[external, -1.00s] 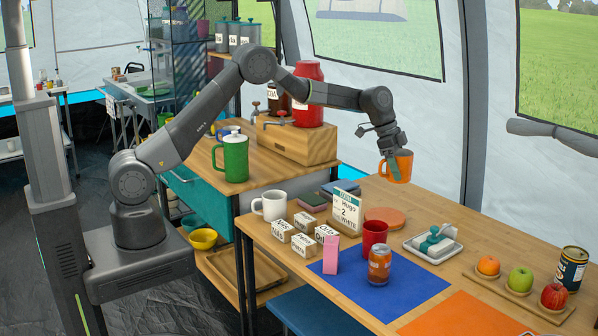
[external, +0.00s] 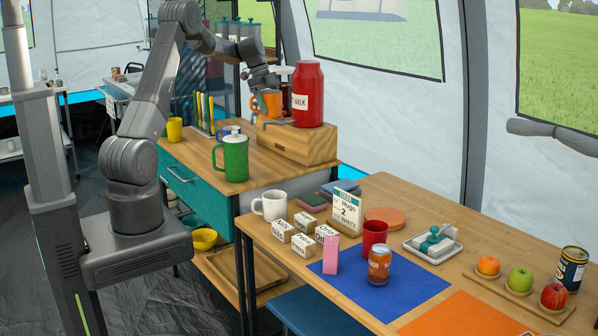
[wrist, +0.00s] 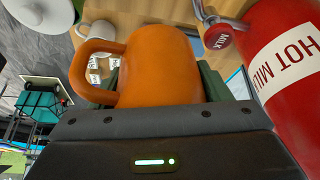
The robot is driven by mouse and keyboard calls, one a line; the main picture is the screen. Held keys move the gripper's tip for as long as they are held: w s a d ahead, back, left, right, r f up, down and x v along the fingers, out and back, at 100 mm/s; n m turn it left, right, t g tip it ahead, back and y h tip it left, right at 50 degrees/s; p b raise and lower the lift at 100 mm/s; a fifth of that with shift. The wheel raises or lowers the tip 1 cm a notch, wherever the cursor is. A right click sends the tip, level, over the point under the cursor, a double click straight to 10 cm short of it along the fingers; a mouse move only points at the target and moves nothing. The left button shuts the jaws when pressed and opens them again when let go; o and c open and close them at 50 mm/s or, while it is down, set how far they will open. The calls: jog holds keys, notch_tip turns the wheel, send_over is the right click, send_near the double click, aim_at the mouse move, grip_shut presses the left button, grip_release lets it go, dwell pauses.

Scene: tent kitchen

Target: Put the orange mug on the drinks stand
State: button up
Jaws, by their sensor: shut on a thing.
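The orange mug (external: 267,101) is held up by my gripper (external: 264,88), beside the red milk urn (external: 308,92) and at the left end of the wooden drinks stand (external: 298,143). In the wrist view the orange mug (wrist: 160,62) fills the middle, its handle to the left, with my gripper (wrist: 165,105) shut on it. The red urn, labelled hot milk, is close on the right of the wrist view (wrist: 290,55). I cannot tell whether the mug touches the stand. A dark jar behind the mug is partly hidden.
A green lidded jug (external: 234,158) stands on the cabinet (external: 270,175) in front of the stand. A tap juts from the urn in the wrist view (wrist: 218,36). The table holds a white mug (external: 270,206), a red cup (external: 374,235) and several small boxes.

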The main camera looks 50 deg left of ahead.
jog(key=s+a+f, duration=0.1)
jog(key=s+a, duration=0.5)
jog(key=a, duration=0.1)
jog(key=s+a+f, duration=0.2)
jog(key=s+f, duration=0.1)
jog(key=f, duration=0.2)
jog(key=s+a+f+n+b, duration=0.1)
jog(key=s+a+f, duration=0.2)
jog(key=f, duration=0.2)
jog(key=s+a+f+n, duration=0.1)
jog(key=s+a+f, duration=0.1)
jog(key=f, duration=0.3)
jog(key=shift+s+a+t, duration=0.2)
jog(key=shift+s+t, duration=0.2)
jog(key=shift+s, duration=0.4)
jog(key=shift+y, duration=0.3)
jog(key=shift+f, duration=2.1)
jog(key=shift+f, duration=0.15)
jog(key=o, duration=1)
